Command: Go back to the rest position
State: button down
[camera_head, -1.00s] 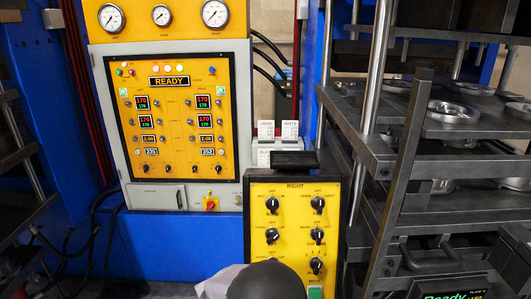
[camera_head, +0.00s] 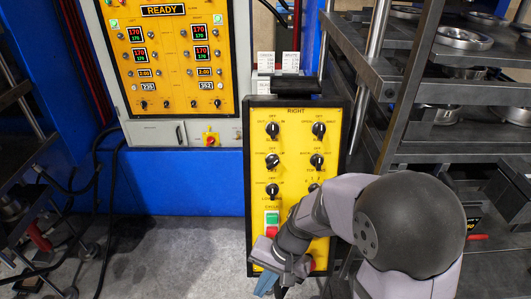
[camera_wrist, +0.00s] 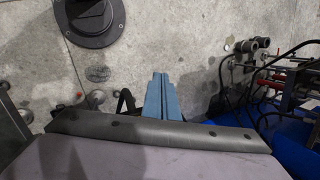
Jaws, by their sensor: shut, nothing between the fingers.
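My gripper (camera_head: 268,284) is low in the head view, at the bottom edge, in front of the lower end of the yellow control panel marked RIGHT (camera_head: 295,160). Only part of its blue fingers shows there. In the wrist view its blue fingers (camera_wrist: 159,95) lie side by side, shut, with nothing between them, over grey floor. My arm bends across the lower right of the head view and hides part of the panel's bottom.
The press with dark shelves (camera_head: 465,65) and round metal parts stands at right. A yellow cabinet showing READY (camera_head: 165,60) is at back left. Cables (camera_head: 105,175) hang at left. Bare floor (camera_head: 165,230) lies in the lower left. The wrist view shows hoses and fittings (camera_wrist: 250,50) at right.

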jog(key=s+d+r+n+h, duration=0.1)
jog(key=s+d+h, duration=0.1)
jog(key=d, duration=0.6)
jog(key=s+d+r+n+t+h, duration=0.1)
jog(key=s+d+n, duration=0.1)
jog(key=d, duration=0.5)
jog(key=shift+s+d+r+h+b, duration=0.25)
jog(key=shift+s+d+h+b, duration=0.1)
jog(key=shift+s+h+b, duration=0.1)
dwell(2.9)
